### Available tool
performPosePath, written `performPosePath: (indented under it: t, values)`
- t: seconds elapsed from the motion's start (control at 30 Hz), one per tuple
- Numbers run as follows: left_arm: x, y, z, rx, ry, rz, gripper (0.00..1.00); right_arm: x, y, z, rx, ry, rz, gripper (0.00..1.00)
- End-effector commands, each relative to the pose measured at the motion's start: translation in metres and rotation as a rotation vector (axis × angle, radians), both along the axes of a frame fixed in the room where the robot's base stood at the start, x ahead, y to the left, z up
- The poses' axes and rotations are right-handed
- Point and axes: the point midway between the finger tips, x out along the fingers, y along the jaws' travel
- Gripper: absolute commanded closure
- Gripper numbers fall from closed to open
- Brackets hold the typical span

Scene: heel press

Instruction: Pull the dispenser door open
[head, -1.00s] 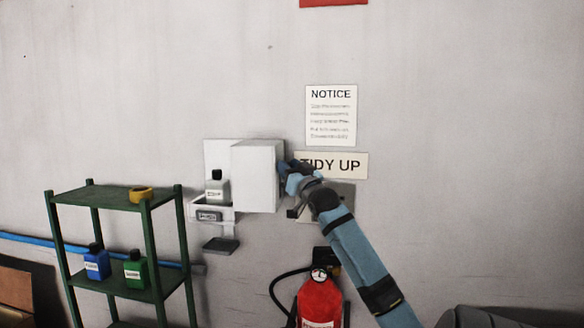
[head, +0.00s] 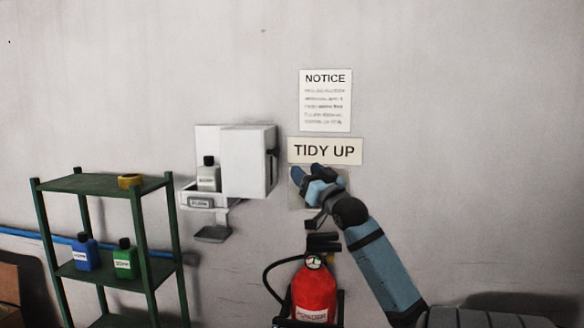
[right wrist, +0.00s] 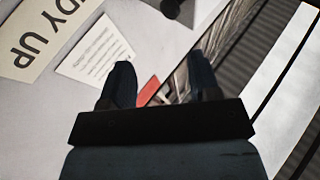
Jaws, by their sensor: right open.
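The white dispenser (head: 209,138) is on the wall, left of the picture's middle. Its boxy white door (head: 246,163) stands out from the wall on the right side, with a dark handle (head: 272,168) on its right edge. A pale bottle with a dark cap (head: 208,177) shows uncovered to the left of the door. My right gripper (head: 309,173) is to the right of the handle, clear of it, in front of the wall under the TIDY UP sign. In the right wrist view its two fingers (right wrist: 160,80) are apart with nothing held between them. My left gripper is out of view.
A green shelf (head: 90,184) with a yellow roll, a blue bottle and a green bottle stands at the left. A red fire extinguisher (head: 314,292) is below my right gripper. A small dark tray (head: 212,234) hangs under the dispenser. The wall above is mostly clear.

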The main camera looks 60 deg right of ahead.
Motion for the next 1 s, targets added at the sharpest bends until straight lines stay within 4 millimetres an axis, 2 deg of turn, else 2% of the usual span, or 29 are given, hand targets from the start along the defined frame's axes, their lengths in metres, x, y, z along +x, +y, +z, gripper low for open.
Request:
performPosePath:
  t: [0.1,0.3,0.9,1.0]
  values:
    - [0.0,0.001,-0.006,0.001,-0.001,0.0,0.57,-0.016,0.007,-0.009,0.002,0.001,-0.001,0.44]
    - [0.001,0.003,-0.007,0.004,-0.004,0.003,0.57,-0.027,0.011,-0.012,0.002,0.0,0.0,0.44]
    - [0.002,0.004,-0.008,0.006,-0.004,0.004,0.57,-0.027,0.011,-0.012,0.003,0.001,0.0,0.44]
    - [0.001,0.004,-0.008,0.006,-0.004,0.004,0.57,-0.021,0.013,-0.023,0.008,0.022,0.004,0.44]
